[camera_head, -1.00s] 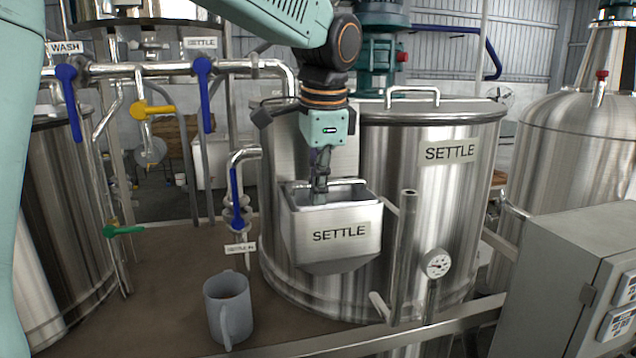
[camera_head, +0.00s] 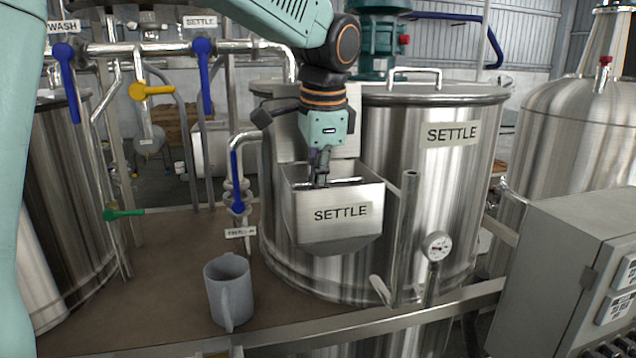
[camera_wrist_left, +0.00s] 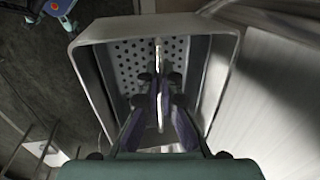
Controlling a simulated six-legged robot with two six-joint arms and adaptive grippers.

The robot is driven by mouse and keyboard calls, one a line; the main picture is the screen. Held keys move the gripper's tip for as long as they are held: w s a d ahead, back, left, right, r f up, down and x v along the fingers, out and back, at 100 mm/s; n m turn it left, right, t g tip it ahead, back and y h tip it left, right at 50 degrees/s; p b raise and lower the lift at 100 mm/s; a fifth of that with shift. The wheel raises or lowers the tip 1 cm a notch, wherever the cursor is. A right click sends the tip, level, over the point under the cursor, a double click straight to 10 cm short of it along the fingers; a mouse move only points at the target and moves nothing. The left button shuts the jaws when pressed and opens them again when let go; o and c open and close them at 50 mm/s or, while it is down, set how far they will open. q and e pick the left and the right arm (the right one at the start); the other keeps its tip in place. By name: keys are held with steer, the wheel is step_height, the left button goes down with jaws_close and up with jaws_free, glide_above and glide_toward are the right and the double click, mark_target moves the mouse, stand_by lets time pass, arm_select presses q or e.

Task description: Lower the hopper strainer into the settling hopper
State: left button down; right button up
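The settling hopper (camera_head: 341,230) is an open steel box with a SETTLE label, in front of the large SETTLE tank in the head view. Its rim (camera_wrist_left: 86,75) frames the wrist view. The perforated strainer (camera_wrist_left: 124,62) shows inside the hopper walls in the wrist view; its depth and seating are hard to tell. My right gripper is out of view.
A grey mug (camera_head: 229,290) stands on the brown deck, left of the hopper. Pipes with blue-handled valves (camera_head: 237,182) rise at the left. A gauge (camera_head: 437,246) and a metal post (camera_head: 408,235) stand right of the hopper. A grey control box (camera_head: 565,265) is at the right.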

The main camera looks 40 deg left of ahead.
arm_select(q)
steer(key=c, duration=2.1)
jaws_free()
steer(key=o, duration=0.7)
steer(key=shift+c, duration=0.2)
steer(key=shift+r, duration=0.15)
step_height(320, 180, up, 12)
steer(key=s+d, duration=0.1)
steer(key=shift+s+d+f, duration=0.2)
steer(key=shift+d+f, duration=0.05)
steer(key=shift+d, duration=0.15)
steer(key=shift+s, duration=0.1)
